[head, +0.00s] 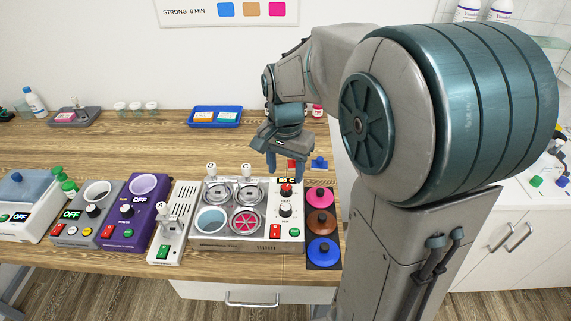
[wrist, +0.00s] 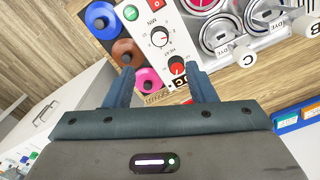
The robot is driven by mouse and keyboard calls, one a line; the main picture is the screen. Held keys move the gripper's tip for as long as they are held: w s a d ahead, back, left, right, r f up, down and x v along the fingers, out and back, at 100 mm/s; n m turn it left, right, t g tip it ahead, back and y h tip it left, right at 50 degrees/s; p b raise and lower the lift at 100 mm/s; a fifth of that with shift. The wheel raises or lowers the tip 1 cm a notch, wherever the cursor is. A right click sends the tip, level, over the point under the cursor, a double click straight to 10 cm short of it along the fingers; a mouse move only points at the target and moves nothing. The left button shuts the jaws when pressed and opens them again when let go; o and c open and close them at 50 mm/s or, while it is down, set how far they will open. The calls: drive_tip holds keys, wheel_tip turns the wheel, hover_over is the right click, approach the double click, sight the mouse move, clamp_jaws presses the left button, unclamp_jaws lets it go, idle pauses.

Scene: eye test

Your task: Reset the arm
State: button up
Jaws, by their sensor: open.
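My arm reaches in from the right of the head view and bends down over the bench. My gripper (head: 287,168) hangs behind the back right corner of a white dye unit (head: 215,243), near its lit display (head: 288,181). In the wrist view my gripper (wrist: 161,82) has its two blue fingers apart with nothing held between them. The red-topped dial (wrist: 177,66) and the pink knob (wrist: 148,78) show just beyond the fingers. Whether the fingertips touch the unit cannot be told.
A dark panel (head: 309,266) with pink, brown and blue knobs stands right of the unit. A purple device (head: 146,212), a grey device and a white device stand left. A blue tray (head: 232,124) lies behind. Bare wood (head: 150,150) lies between.

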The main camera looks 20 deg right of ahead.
drive_tip(key=shift+r, duration=0.6)
drive_tip(key=s+r+n+t, duration=0.1)
drive_tip(key=s+n+t, duration=0.2)
drive_tip(key=s+n, duration=0.5)
drive_tip(key=s, duration=0.6)
drive_tip(key=shift+s+r+n+t, duration=0.25)
drive_tip(key=shift+n+t, duration=0.05)
drive_tip(key=shift+n, duration=0.1)
